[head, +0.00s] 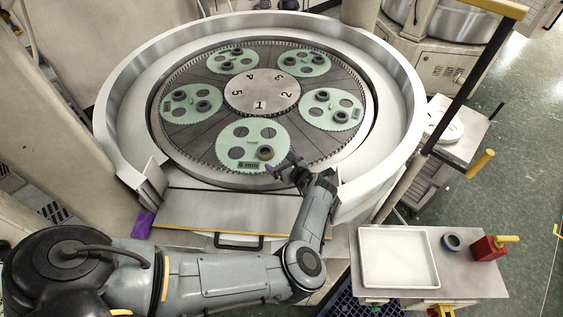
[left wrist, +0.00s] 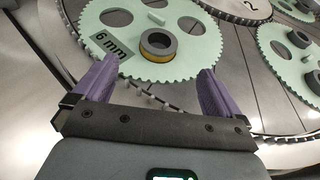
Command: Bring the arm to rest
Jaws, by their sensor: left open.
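My left gripper (head: 282,165) is over the front edge of the round lapping plate, with its arm coming in from the lower left. In the left wrist view its two purple fingers (left wrist: 157,78) are spread apart with nothing between them. Just beyond the fingertips, a dark ring with a yellow band (left wrist: 158,46) sits on the pale green toothed carrier (left wrist: 110,28) marked "6 mm". The same ring (head: 265,153) shows in the head view, on the front carrier (head: 235,140) near number 1. The gripper is apart from the ring. My right gripper is in neither view.
More green carriers with dark rings, such as the right one (head: 345,112), surround the numbered hub (head: 262,92). A raised pale wall (head: 408,100) encloses the plate. At lower right, a side table holds a white tray (head: 368,272), a dark ring (head: 451,242) and a red block (head: 487,250).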

